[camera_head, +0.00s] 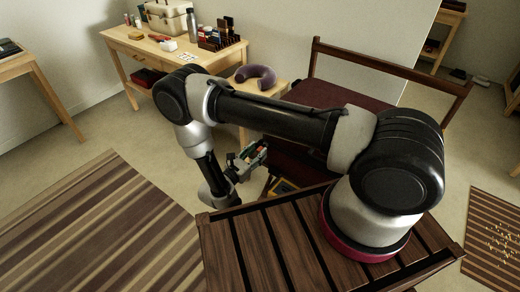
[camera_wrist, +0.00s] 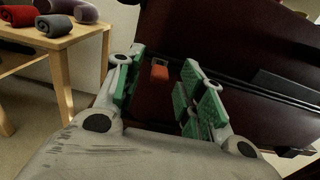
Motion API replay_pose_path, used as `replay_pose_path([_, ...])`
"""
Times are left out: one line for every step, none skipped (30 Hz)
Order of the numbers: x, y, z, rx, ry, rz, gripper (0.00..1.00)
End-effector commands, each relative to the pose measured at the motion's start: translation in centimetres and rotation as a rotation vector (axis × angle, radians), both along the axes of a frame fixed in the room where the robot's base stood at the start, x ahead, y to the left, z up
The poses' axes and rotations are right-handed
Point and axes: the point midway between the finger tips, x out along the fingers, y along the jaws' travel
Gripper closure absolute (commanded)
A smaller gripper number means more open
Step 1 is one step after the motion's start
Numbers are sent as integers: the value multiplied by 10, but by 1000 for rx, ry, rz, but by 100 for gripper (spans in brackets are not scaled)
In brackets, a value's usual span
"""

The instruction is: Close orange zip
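The orange zip (camera_wrist: 160,71) is a small orange tab on the dark maroon suitcase (camera_wrist: 215,35) in the wrist view. It shows between the two green-padded fingers of my gripper (camera_wrist: 160,84), which is open with a wide gap. The tab appears beyond the fingertips; I cannot tell whether either finger touches it. In the head view my gripper (camera_head: 250,158) is low beside the maroon suitcase surface (camera_head: 318,94), partly behind my arm. The orange zip cannot be made out in the head view.
A wooden table (camera_head: 205,58) at the back holds a box, bottles and small items. A purple neck pillow (camera_head: 254,75) rests on a lower wooden table. A dark wooden rail (camera_head: 390,66) stands behind the suitcase. A striped rug (camera_head: 95,235) covers the left floor.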

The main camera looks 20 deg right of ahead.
Motion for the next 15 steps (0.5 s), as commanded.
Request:
replay_pose_path([4,-7,0,0,0,-3,61])
replay_pose_path([7,-10,0,0,0,-4,61])
replay_pose_path([9,-13,0,0,0,-2,61])
replay_pose_path([11,-16,0,1,-1,-2,61])
replay_pose_path([12,-18,0,0,-1,-2,61])
replay_pose_path([14,-19,0,1,-1,-1,61])
replay_pose_path([15,-20,0,1,-1,0,61])
replay_pose_path([15,-21,0,1,-1,0,61])
replay_pose_path([16,-21,0,1,-1,0,61])
replay_pose_path([16,-22,0,1,-1,0,61])
replay_pose_path([16,-22,0,1,-1,0,61])
replay_pose_path([16,-21,0,1,-1,0,61])
replay_pose_path([16,-21,0,1,-1,0,61])
replay_pose_path([16,-21,0,1,-1,0,61])
replay_pose_path([16,-21,0,1,-1,0,61])
